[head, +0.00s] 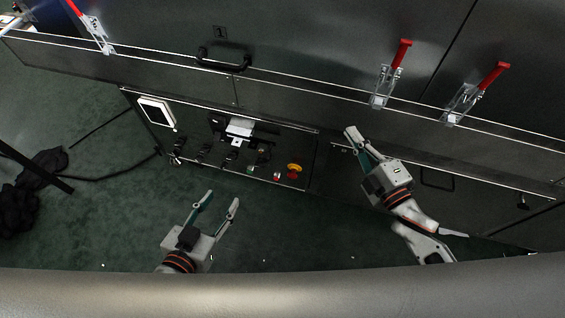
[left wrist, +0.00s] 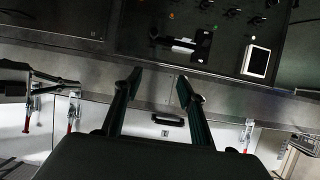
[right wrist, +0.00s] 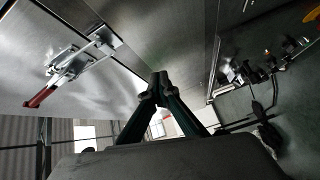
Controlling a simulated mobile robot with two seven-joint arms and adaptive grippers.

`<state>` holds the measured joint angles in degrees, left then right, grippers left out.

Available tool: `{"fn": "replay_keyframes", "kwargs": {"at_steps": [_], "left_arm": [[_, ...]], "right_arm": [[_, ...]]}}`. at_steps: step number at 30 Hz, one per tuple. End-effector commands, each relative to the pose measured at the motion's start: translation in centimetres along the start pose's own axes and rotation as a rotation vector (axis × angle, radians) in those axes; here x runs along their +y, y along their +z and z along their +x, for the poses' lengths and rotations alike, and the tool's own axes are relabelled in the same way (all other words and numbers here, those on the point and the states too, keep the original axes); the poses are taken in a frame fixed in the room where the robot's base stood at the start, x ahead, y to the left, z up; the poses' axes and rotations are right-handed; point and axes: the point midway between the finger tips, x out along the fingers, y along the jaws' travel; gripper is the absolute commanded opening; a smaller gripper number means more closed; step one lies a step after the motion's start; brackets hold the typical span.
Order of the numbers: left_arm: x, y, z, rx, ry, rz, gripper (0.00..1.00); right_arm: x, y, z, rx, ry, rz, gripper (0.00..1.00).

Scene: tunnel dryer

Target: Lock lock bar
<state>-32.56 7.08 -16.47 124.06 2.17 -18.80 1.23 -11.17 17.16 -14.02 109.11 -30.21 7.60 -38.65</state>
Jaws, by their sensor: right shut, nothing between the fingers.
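Red-handled lock bars sit on the dark machine's upper face in the head view: one at the upper left (head: 93,27), one right of centre (head: 388,78) and one further right (head: 474,94). Their red handles point upward, tilted. The right wrist view shows one red-handled lock bar (right wrist: 72,72) left of my right gripper, apart from it. My right gripper (head: 352,131) is shut and empty, just below and left of the middle-right lock bar. My left gripper (head: 221,197) is open and empty, low in front of the control panel. The left wrist view shows several lock bars, including one (left wrist: 72,113).
A control panel (head: 215,140) with a white-framed screen (head: 157,111), knobs and a red-yellow stop button (head: 294,170) is on the front. A black handle (head: 223,60) is on the upper panel. Green floor in front is clear; dark cloth (head: 37,175) lies at left.

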Motion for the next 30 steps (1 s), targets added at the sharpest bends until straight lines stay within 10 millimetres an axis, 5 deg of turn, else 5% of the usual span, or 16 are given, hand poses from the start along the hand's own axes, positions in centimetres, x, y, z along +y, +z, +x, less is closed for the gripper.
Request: {"fn": "replay_keyframes", "kwargs": {"at_steps": [1,7,13,24,30], "left_arm": [[0.6,1.7,0.4,-0.010,0.010,-0.020,0.40],[2.0,2.9,1.1,0.004,0.034,-0.079,0.40],[3.2,4.5,1.6,0.000,0.054,-0.147,0.40],[4.6,7.2,2.3,-0.021,0.075,-0.276,0.40],[4.7,7.1,2.5,-0.015,0.076,-0.311,0.40]], "right_arm": [[-1.6,0.3,0.7,0.040,0.008,-0.099,0.00],[-3.1,-0.5,3.3,0.207,0.096,-0.517,0.00],[-7.0,-1.2,4.6,0.381,0.179,-0.911,0.00],[-17.4,-0.5,4.3,0.727,0.347,-1.530,0.00],[-20.2,0.2,3.9,0.842,0.421,-1.705,0.00]]}}
